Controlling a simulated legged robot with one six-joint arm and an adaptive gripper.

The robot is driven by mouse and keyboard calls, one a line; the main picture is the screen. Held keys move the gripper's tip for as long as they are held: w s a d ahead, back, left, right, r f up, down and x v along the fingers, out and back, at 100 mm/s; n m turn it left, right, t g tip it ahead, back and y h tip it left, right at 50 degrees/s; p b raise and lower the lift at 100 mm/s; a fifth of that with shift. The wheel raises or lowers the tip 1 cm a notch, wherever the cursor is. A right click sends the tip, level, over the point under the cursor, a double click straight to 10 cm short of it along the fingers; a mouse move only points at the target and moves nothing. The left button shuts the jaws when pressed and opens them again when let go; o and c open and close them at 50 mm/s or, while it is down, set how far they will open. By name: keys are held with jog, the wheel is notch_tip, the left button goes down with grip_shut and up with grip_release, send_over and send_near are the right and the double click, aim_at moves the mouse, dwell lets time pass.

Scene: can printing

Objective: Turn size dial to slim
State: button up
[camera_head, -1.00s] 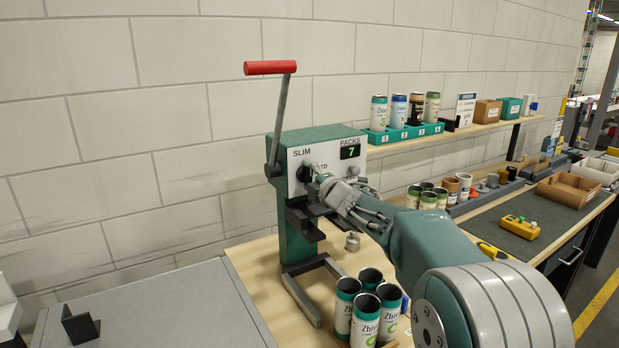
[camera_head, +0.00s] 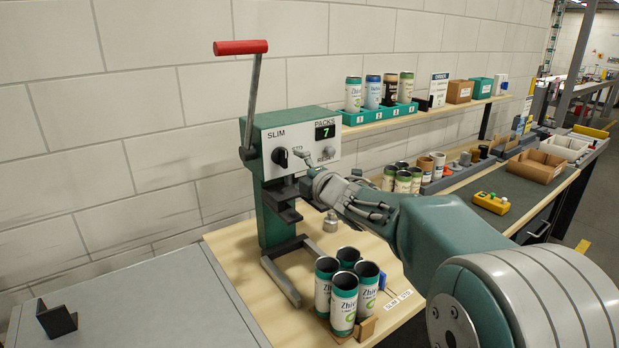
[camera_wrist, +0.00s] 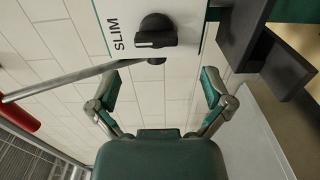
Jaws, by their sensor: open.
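The green press (camera_head: 264,214) has a white panel with a black size dial (camera_head: 281,157) below the word SLIM. The dial also shows in the wrist view (camera_wrist: 156,34), with a raised bar across its face and SLIM printed beside it. My gripper (camera_head: 309,174) is open and empty, in front of the panel to the lower right of the dial in the head view. In the wrist view my two fingers (camera_wrist: 166,77) are spread apart, with the dial beyond their tips and no contact visible. The STD label is mostly hidden behind my gripper in the head view.
A lever with a red handle (camera_head: 241,47) stands up at the press's left. The display (camera_head: 325,131) reads 7, above RESET. Several cans (camera_head: 343,301) stand on the wooden bench in front. A shelf (camera_head: 430,112) is behind at right. The grey table (camera_head: 140,305) at left is mostly clear.

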jog(key=v, duration=0.5)
